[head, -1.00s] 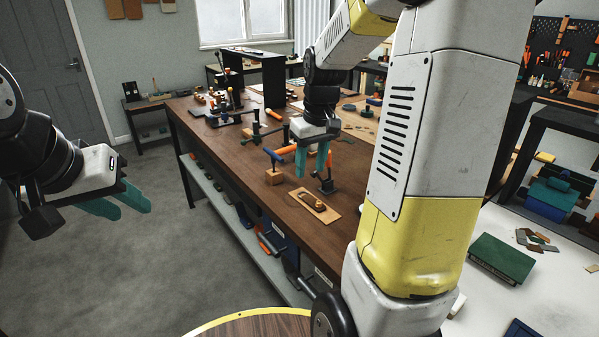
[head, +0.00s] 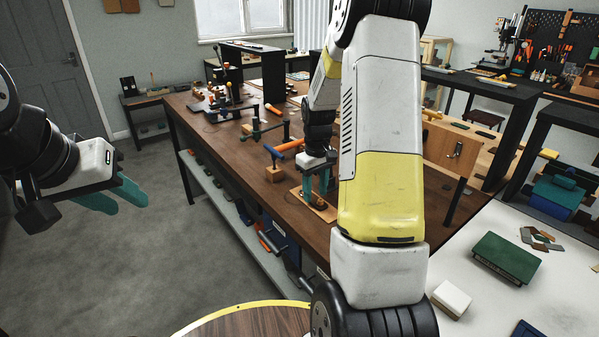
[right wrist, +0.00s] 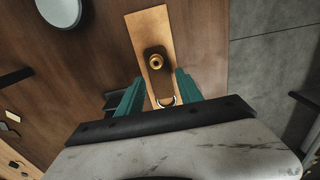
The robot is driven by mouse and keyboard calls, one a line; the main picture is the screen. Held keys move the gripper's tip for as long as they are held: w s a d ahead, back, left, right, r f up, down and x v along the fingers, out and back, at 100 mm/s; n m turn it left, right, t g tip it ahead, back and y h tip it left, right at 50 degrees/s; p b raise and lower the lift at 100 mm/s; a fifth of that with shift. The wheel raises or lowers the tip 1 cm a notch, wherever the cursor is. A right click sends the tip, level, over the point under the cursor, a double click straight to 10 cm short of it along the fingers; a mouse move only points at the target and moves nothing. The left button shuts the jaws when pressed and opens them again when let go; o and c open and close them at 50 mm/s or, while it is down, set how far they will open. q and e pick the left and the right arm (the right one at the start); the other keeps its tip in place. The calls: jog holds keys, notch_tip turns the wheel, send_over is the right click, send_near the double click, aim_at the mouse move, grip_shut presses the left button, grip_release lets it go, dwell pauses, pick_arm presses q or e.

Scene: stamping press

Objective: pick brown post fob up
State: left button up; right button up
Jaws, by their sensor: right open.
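The brown post fob (right wrist: 158,84) is a dark brown strap with a brass post and a metal ring at its lower end. It lies on a light wooden board (right wrist: 143,25) on the workbench. In the head view the board (head: 328,214) shows, but my right gripper (head: 314,195) and arm largely cover the fob. My right gripper also shows in the right wrist view (right wrist: 158,80), open, its teal fingers on either side of the fob and apart from it. My left gripper (head: 130,206) is open and empty over the floor, away from the bench.
A wooden block with a blue-topped tool (head: 274,172) stands just left of the board. Clamps and an orange handle (head: 291,145) are behind it. A round grey disc (right wrist: 59,10) lies on the bench. The bench's front edge is close to the board.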

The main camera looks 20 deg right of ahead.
aim_at(315, 200)
jog(key=shift+f, duration=0.85)
jog(key=shift+r, duration=0.2)
jog(key=c, duration=0.8)
jog(key=shift+r, duration=2.55)
